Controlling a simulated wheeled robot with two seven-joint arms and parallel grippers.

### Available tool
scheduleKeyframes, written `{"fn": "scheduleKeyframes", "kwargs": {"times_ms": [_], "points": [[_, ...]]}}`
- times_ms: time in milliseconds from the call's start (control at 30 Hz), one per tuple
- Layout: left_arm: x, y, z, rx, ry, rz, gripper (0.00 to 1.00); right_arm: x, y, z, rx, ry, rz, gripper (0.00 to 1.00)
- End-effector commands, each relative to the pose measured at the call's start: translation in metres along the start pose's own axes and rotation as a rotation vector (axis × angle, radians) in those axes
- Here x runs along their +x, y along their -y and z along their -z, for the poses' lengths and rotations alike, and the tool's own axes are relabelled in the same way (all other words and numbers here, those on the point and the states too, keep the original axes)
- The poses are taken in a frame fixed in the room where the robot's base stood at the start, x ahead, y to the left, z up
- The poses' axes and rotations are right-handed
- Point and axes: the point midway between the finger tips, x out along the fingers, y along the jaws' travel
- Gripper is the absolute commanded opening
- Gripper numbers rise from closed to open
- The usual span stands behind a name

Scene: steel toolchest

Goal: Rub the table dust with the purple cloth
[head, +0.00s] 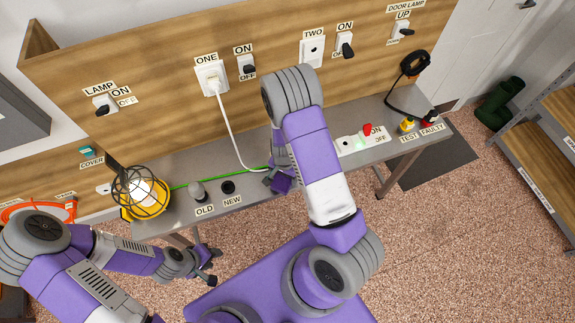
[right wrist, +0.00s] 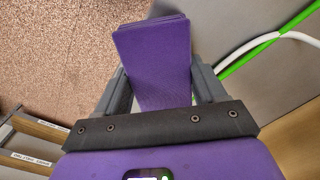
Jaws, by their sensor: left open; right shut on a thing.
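The steel table (head: 258,156) runs along the wooden wall panel. My right gripper (head: 274,181) is low at the table's front edge, beside the white cable's end. It is shut on the purple cloth (right wrist: 154,62), a thick folded block in the right wrist view, standing out between the two fingers. A little of the cloth (head: 284,184) shows in the head view; my right arm hides part of this area. I cannot make out any dust on the table, nor whether the cloth touches it. My left gripper (head: 210,268) is open and empty, in front of the table.
A caged yellow lamp (head: 141,193) stands at the table's left end, near the OLD bulb (head: 198,190) and NEW socket (head: 228,187). A white cable (head: 232,140) hangs from socket ONE and joins a green cable. A switched power strip (head: 362,140) lies to the right.

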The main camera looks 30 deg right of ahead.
Motion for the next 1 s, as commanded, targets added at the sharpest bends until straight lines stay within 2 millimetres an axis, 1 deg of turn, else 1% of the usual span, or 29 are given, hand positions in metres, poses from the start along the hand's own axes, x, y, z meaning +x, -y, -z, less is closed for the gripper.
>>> {"fn": "scheduleKeyframes", "kwargs": {"times_ms": [133, 200, 300, 333, 400, 500, 567, 667, 700, 733, 800, 867, 1000], "points": [[-0.003, -0.001, 0.000, 0.000, 0.000, 0.000, 0.43, 0.007, 0.004, -0.010, 0.005, 0.001, -0.005, 0.45], [-0.004, -0.001, 0.000, 0.000, 0.000, 0.000, 0.43, 0.003, 0.007, -0.014, 0.008, 0.000, -0.002, 0.45], [-0.004, -0.002, 0.000, 0.000, 0.000, 0.000, 0.43, 0.006, 0.008, -0.018, 0.015, 0.001, -0.005, 0.45], [-0.003, -0.001, 0.000, 0.000, 0.000, 0.000, 0.43, 0.008, 0.006, -0.015, 0.016, 0.000, -0.005, 0.45], [-0.002, -0.001, 0.000, 0.000, 0.000, 0.000, 0.43, 0.005, 0.004, -0.010, 0.013, -0.001, -0.002, 0.45], [-0.001, 0.000, 0.000, 0.000, 0.000, 0.000, 0.43, 0.009, 0.000, -0.003, 0.008, 0.000, -0.004, 0.45], [0.000, 0.000, 0.000, 0.000, 0.000, 0.000, 0.43, 0.006, -0.001, 0.000, 0.004, 0.000, -0.003, 0.45], [0.001, 0.001, 0.000, 0.000, 0.000, 0.000, 0.43, 0.009, -0.005, 0.006, -0.001, 0.001, -0.004, 0.45], [0.002, 0.001, 0.000, 0.000, 0.000, 0.000, 0.43, 0.005, -0.006, 0.009, -0.003, 0.000, -0.002, 0.45], [0.002, 0.001, 0.000, 0.000, 0.000, 0.000, 0.43, 0.006, -0.007, 0.011, -0.004, 0.000, -0.003, 0.45], [-0.007, -0.003, -0.001, 0.000, 0.001, 0.000, 0.43, -0.001, -0.006, 0.010, -0.007, 0.001, -0.004, 0.45], [-0.012, -0.004, -0.001, 0.000, 0.000, 0.000, 0.43, -0.019, -0.005, 0.010, -0.007, -0.001, 0.001, 0.45], [-0.022, -0.008, -0.001, 0.000, 0.000, 0.000, 0.43, -0.029, -0.006, 0.010, -0.005, 0.000, -0.002, 0.45]]}}
